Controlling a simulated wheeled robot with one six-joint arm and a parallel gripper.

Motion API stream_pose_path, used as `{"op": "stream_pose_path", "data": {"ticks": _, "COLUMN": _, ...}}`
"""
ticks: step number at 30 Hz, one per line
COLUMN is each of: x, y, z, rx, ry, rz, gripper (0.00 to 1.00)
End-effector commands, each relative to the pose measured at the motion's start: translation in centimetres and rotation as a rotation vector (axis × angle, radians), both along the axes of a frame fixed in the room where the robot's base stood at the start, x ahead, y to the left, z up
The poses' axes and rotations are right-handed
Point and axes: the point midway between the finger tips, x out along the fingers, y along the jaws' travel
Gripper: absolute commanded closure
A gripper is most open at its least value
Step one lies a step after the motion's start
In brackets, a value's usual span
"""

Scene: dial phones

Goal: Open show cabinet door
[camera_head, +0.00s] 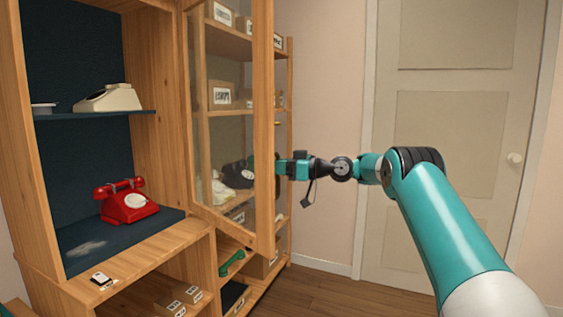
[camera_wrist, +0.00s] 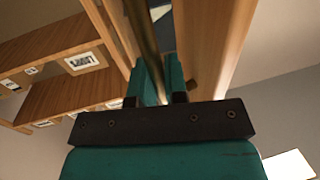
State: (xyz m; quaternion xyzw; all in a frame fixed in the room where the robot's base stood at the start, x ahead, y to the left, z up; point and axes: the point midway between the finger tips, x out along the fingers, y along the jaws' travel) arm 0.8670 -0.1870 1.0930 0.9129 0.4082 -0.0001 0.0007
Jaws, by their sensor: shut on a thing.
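The show cabinet (camera_head: 162,90) stands at the left in the head view, with its front open and dark shelves showing. Its glass-paned wooden door (camera_head: 264,120) stands swung out to the right of the opening. My gripper (camera_head: 281,168) is at the door's outer upright, reached from the right, and its tips are partly hidden by that upright. In the wrist view my gripper (camera_wrist: 161,80) has its teal fingers close together on part of the door (camera_wrist: 206,45). Whether it holds a handle or the frame edge is unclear.
A red dial phone (camera_head: 129,201) and a cream phone (camera_head: 110,98) sit on the cabinet shelves. A shelf rack (camera_head: 287,100) with labelled boxes stands behind the door glass. A green handset (camera_head: 231,262) lies low beside it. Floor (camera_head: 325,285) is clear before the white room door (camera_head: 450,140).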

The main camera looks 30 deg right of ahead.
Motion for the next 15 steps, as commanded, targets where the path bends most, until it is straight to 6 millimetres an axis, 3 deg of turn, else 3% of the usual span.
{"op": "stream_pose_path", "data": {"ticks": 15, "x": 0.65, "y": 0.21, "z": 0.21, "rx": 0.004, "ry": -0.003, "rz": 0.030, "gripper": 1.00}}
